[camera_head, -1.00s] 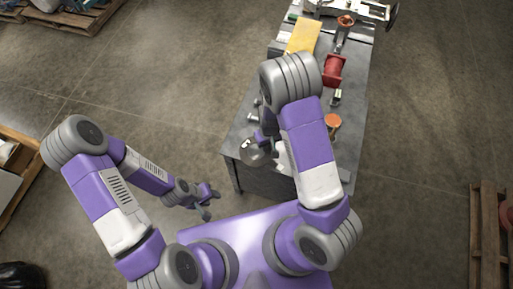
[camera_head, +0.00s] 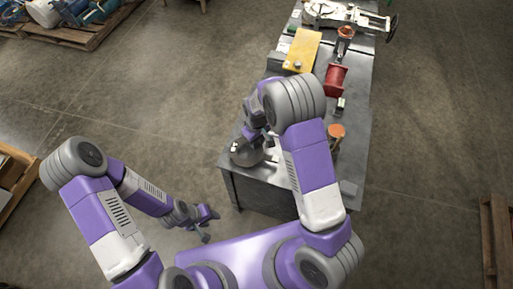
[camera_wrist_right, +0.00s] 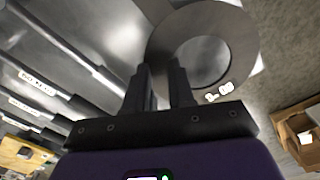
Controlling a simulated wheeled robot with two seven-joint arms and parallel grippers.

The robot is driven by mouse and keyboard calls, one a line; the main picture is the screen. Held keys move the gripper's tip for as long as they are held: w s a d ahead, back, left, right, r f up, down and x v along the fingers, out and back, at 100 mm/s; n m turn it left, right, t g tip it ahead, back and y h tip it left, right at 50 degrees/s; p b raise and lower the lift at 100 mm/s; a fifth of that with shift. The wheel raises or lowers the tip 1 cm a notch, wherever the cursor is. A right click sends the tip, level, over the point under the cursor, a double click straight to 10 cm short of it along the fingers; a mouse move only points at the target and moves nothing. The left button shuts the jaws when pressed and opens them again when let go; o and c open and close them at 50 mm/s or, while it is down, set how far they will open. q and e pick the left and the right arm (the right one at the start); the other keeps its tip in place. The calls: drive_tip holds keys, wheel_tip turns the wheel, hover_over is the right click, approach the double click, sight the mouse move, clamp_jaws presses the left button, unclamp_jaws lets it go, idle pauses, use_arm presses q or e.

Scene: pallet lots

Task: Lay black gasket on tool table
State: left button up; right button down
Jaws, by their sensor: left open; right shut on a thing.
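The gasket (camera_wrist_right: 243,45) is a flat dark grey ring with a wide hole, held near its edge in my right gripper (camera_wrist_right: 160,78). In the head view the gasket (camera_head: 243,157) is over the near left corner of the tool table (camera_head: 357,130); whether it touches the top cannot be told. My right gripper (camera_head: 257,134) is shut on it, partly hidden by my own arm. My left gripper (camera_head: 210,224) is open and empty, over the floor left of the table.
On the table are a yellow box (camera_head: 302,48), a red spool (camera_head: 335,80), an orange-topped round thing (camera_head: 336,131) and a machine (camera_head: 345,15) at the far end. Pallets stand at the left (camera_head: 14,178) and right (camera_head: 496,235). Floor between is clear.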

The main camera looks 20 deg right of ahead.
wheel_tip(320, 180, down, 4)
drive_tip(key=shift+r+b, duration=0.1)
drive_tip(key=shift+b, duration=0.35)
drive_tip(key=shift+r, duration=0.1)
drive_tip(key=c, duration=1.4)
unclamp_jaws()
drive_tip(key=o, duration=0.4)
drive_tip(key=shift+o, duration=0.2)
